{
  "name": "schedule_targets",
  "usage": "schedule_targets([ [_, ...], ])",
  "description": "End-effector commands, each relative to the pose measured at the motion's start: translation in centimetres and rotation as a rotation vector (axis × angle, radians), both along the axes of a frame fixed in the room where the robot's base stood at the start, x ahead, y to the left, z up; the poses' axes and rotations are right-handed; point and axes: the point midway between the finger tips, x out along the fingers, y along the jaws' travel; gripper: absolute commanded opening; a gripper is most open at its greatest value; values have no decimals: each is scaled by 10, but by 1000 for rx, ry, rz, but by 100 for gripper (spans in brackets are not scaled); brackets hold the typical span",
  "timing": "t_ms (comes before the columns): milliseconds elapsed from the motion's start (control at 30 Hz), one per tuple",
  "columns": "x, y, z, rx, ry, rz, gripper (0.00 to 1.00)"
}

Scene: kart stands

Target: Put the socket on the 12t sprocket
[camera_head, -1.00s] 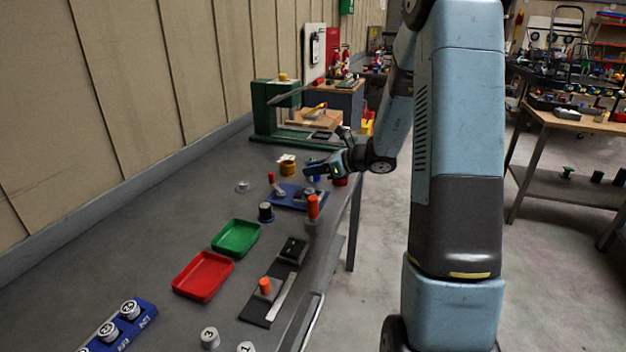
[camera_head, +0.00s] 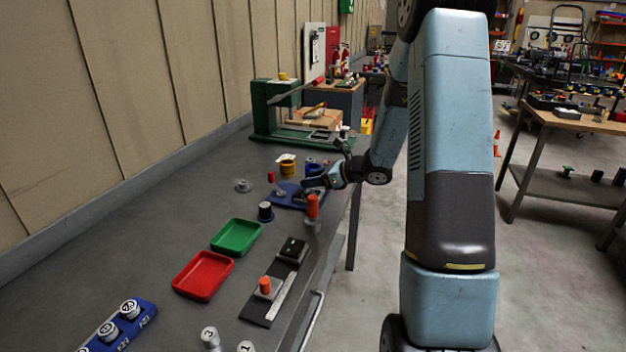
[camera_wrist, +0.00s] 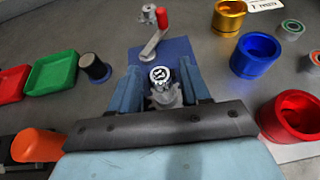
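My gripper (camera_head: 318,184) reaches down over a blue base plate (camera_head: 284,198) on the bench. In the wrist view my two blue fingers (camera_wrist: 163,88) stand apart, pointing at the plate (camera_wrist: 178,52). Between them is a socket with a round white numbered top (camera_wrist: 160,75). A grey lobed metal part, perhaps the sprocket (camera_wrist: 165,98), shows just below that top. I cannot tell whether the fingers press on the socket, or whether it is seated on the metal part. A lever with a red knob (camera_wrist: 161,17) stands on the plate just beyond. My gripper hides much of this in the head view.
Gold (camera_wrist: 229,16), blue (camera_wrist: 257,55) and red (camera_wrist: 292,116) cups stand to the right. A dark cylinder (camera_wrist: 95,68), a green tray (camera_head: 236,237) and a red tray (camera_head: 203,276) lie left. An orange-topped piece (camera_head: 312,207) stands near the bench edge.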

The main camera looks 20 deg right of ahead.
Motion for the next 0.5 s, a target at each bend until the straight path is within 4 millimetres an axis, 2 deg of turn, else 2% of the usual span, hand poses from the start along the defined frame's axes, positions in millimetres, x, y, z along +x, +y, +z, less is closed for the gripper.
schedule_targets([
  [333, 0, 0, 3, 0, 0, 1, 50],
  [500, -12, -15, 11, -1, -1, -1, 50],
])
